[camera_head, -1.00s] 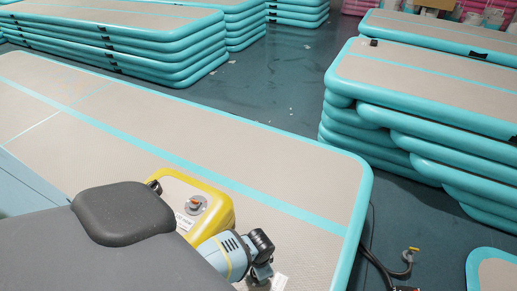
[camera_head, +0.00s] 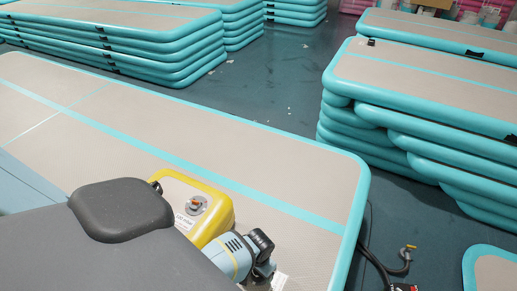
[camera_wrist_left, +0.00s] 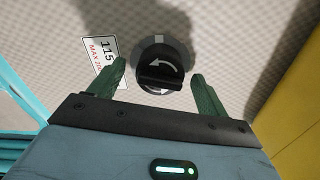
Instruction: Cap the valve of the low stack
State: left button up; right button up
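The low stack is a grey-topped mat with teal edges (camera_head: 290,165) in the head view. In the left wrist view, a black round cap (camera_wrist_left: 160,68) with a white curved arrow sits over a grey valve ring (camera_wrist_left: 181,51) in the mat top. I cannot tell how firmly it is seated. My left gripper (camera_wrist_left: 159,69) has two green fingers, one on each side of the cap, with visible gaps. It is open and appears to hold nothing. In the head view, my own arm hides the valve.
A yellow box (camera_head: 218,207) with a knob lies on the mat, close to my left arm. A white label (camera_wrist_left: 100,59) is beside the valve. A dark hose (camera_head: 376,262) lies on the floor to the right.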

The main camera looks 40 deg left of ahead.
dwell(0.4)
pick_arm(q)
jog(key=shift+w+r+p, duration=0.2)
jog(key=shift+r+p, duration=0.4)
jog(key=shift+r, duration=0.65)
notch_tip(320, 180, up, 4)
jog(key=shift+p, duration=0.85)
jog(key=shift+s+r, duration=0.15)
jog(key=shift+r, duration=0.5)
pick_arm(e)
jog(key=v, duration=0.2)
jog(key=shift+s+a+r, duration=0.1)
jog(key=shift+a+r, duration=0.05)
jog(key=shift+r, duration=0.15)
